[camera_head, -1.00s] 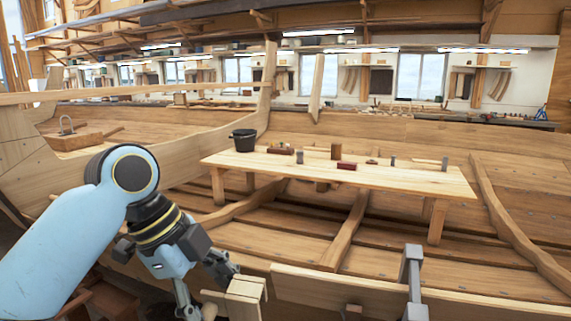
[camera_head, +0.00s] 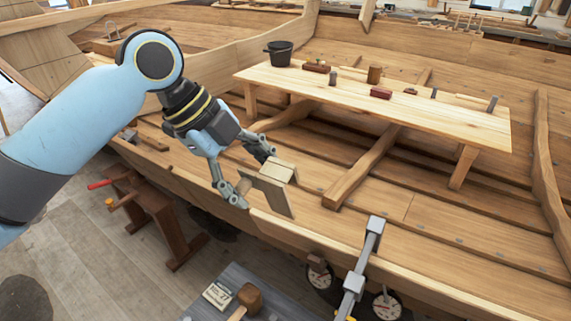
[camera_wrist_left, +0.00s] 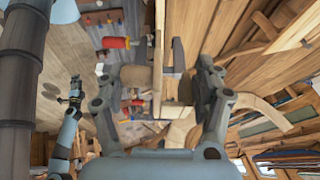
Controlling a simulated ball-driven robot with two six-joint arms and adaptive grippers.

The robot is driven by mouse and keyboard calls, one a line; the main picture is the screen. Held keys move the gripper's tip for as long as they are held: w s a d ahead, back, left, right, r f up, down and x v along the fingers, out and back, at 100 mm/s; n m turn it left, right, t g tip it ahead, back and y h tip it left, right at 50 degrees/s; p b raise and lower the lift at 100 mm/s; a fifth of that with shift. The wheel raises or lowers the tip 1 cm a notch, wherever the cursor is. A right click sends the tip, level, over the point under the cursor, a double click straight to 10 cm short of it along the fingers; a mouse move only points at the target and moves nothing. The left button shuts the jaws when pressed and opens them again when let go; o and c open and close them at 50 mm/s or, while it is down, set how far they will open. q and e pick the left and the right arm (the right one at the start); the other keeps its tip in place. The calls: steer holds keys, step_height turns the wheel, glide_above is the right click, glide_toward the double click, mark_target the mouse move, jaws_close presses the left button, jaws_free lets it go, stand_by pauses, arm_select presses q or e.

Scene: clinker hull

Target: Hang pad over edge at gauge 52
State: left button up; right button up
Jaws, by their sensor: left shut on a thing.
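The pad (camera_head: 273,190) is a pale wooden saddle with a flat top, hanging side flaps and a round knob (camera_head: 243,187). My left gripper (camera_head: 250,178) is shut on it, and the fingers also show around it in the left wrist view (camera_wrist_left: 160,95). The pad is at the hull's top edge (camera_head: 420,285); I cannot tell whether it touches. Two round gauges, one (camera_head: 320,275) and another (camera_head: 387,304), hang on the hull's outer side, right of the pad; their numbers are unreadable. My right gripper (camera_wrist_left: 75,90) appears small in the left wrist view, its jaws unclear.
A grey clamp (camera_head: 364,255) stands up at the edge between the pad and the right gauge. A bench (camera_head: 340,92) with a black bucket (camera_head: 279,52) is inside the hull. A trestle (camera_head: 155,215) and a grey table (camera_head: 245,285) with a mallet (camera_head: 249,297) stand outside.

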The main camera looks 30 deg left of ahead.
arm_select(q)
steer(key=shift+f, duration=0.2)
step_height(320, 180, down, 3)
arm_select(e)
steer(key=s+a, duration=0.4)
arm_select(q)
steer(key=b, duration=0.7)
glide_above(267, 226)
steer(key=s, duration=0.3)
steer(key=f, duration=0.9)
steer(key=shift+w+d+f, duration=0.15)
steer(key=shift+d+f, duration=0.05)
steer(key=shift+d, duration=0.15)
steer(key=shift+w+f, duration=0.15)
steer(key=shift+f, duration=0.25)
steer(key=shift+w+f+b, duration=0.3)
steer(key=shift+f+b, duration=0.4)
steer(key=shift+f, duration=0.05)
steer(key=shift+w+f+b, duration=0.35)
steer(key=shift+f+b, duration=0.25)
steer(key=shift+f, duration=0.25)
arm_select(e)
step_height(267, 226, down, 10)
steer(key=w+d, duration=0.1)
steer(key=d, duration=0.1)
steer(key=shift+w+r, duration=0.15)
steer(key=shift+w, duration=0.1)
